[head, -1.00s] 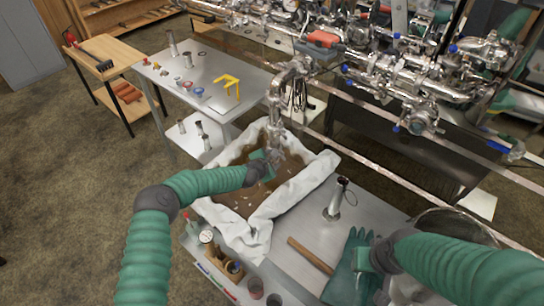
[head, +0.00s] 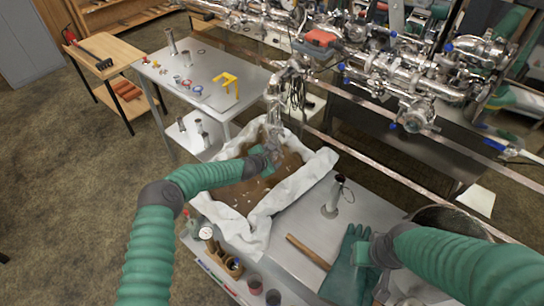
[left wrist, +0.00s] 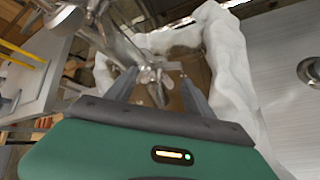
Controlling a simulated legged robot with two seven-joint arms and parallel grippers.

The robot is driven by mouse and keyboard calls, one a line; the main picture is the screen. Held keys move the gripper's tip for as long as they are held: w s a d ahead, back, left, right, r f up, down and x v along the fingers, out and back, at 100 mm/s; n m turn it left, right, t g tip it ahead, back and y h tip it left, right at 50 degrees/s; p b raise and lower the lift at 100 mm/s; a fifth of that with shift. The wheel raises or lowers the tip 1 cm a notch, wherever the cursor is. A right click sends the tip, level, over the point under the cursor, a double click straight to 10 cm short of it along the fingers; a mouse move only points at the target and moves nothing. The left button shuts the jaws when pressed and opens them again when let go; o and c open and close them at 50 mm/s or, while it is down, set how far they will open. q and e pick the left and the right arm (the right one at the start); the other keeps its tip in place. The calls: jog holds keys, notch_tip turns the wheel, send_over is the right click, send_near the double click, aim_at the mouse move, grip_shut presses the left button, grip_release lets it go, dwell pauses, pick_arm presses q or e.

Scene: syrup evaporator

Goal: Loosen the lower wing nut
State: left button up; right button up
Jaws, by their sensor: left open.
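A shiny steel pipe (head: 273,95) comes down over a cloth-lined tub (head: 262,225). In the left wrist view a clamp with a small wing nut (left wrist: 149,75) shows at the pipe, just beyond my fingertips. My left gripper (head: 271,150) is at the pipe's lower end, above the brown contents of the tub. In the left wrist view its two fingers (left wrist: 158,82) are apart, with the wing nut seen between them; I cannot tell whether they touch it. My right gripper (head: 362,248) is over a green glove, its fingers hidden.
The green glove (head: 350,278) and a wooden-handled tool (head: 308,252) lie on the steel bench beside an upright metal cylinder (head: 335,193). Steel piping with valves (head: 410,75) fills the back. A side table (head: 205,97) holds small parts and a yellow stand (head: 228,82).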

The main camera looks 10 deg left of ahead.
pick_arm(q)
jog(key=shift+a+r, duration=0.15)
jog(key=shift+a, duration=0.05)
jog(key=shift+s+a+r, duration=0.15)
jog(key=shift+s+a, duration=0.05)
jog(key=b+v, duration=0.1)
jog(key=v, duration=1.4)
jog(key=shift+s+r, duration=0.25)
jog(key=shift+s, duration=0.1)
jog(key=shift+d, duration=0.1)
jog(key=shift+c, duration=0.2)
